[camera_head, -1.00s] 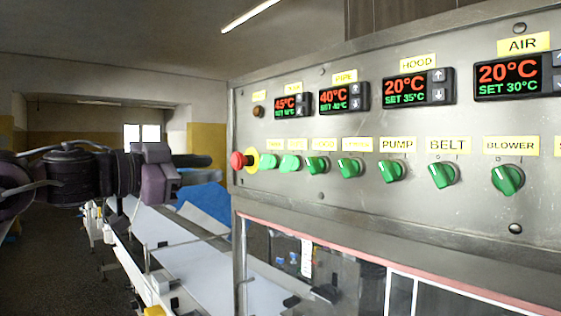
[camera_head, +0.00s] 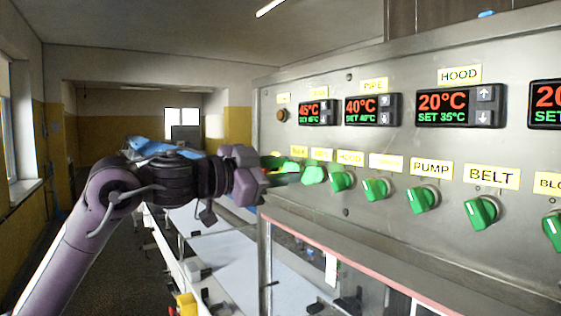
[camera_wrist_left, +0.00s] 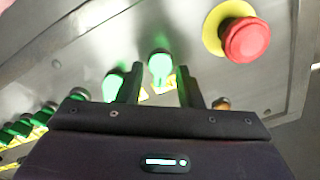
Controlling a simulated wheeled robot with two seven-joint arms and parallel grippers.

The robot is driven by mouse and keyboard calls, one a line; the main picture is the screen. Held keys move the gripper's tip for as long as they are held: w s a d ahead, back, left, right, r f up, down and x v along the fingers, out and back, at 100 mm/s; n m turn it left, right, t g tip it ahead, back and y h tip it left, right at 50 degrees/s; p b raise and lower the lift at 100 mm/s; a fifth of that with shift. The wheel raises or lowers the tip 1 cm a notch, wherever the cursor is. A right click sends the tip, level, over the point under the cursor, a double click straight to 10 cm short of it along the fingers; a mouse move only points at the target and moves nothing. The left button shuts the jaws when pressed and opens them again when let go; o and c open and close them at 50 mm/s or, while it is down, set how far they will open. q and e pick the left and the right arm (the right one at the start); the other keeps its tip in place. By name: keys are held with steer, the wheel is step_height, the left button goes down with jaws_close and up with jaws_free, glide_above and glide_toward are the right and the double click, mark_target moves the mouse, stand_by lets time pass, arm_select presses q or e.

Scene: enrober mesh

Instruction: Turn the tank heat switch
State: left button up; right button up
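A row of green rotary knobs runs along the steel control panel. The leftmost knob, under a small yellow label that seems to read TANK (camera_head: 299,151), is the tank heat switch; in the left wrist view it is the green knob (camera_wrist_left: 160,62) nearest the red stop button. My left gripper (camera_head: 284,168) reaches the panel's left end and partly hides this knob in the head view. In the left wrist view its two dark fingers are apart, one on each side of the knob, pointing at the panel. Whether they touch it I cannot tell. My right gripper is out of view.
The neighbouring green knob (camera_head: 313,174) sits close to the right of my fingers. A red stop button (camera_wrist_left: 246,40) on a yellow ring is beside the gripper. Temperature displays (camera_head: 373,108) are above. A glass-fronted frame and white conveyor (camera_head: 235,262) lie below.

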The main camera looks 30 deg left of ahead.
arm_select(q)
steer(key=shift+s, duration=0.1)
steer(key=c, duration=0.6)
jaws_close()
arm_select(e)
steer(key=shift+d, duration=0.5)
arm_select(q)
steer(key=shift+n, duration=0.4)
steer(key=n, duration=0.3)
steer(key=shift+r, duration=0.1)
steer(key=n, duration=0.3)
steer(key=shift+a+n+p, duration=0.1)
steer(key=shift+n+p, duration=0.2)
steer(key=shift+p, duration=0.05)
steer(key=n, duration=0.4)
steer(key=shift+a+n+p, duration=0.1)
steer(key=shift+n+p, duration=0.2)
steer(key=shift+p, duration=0.05)
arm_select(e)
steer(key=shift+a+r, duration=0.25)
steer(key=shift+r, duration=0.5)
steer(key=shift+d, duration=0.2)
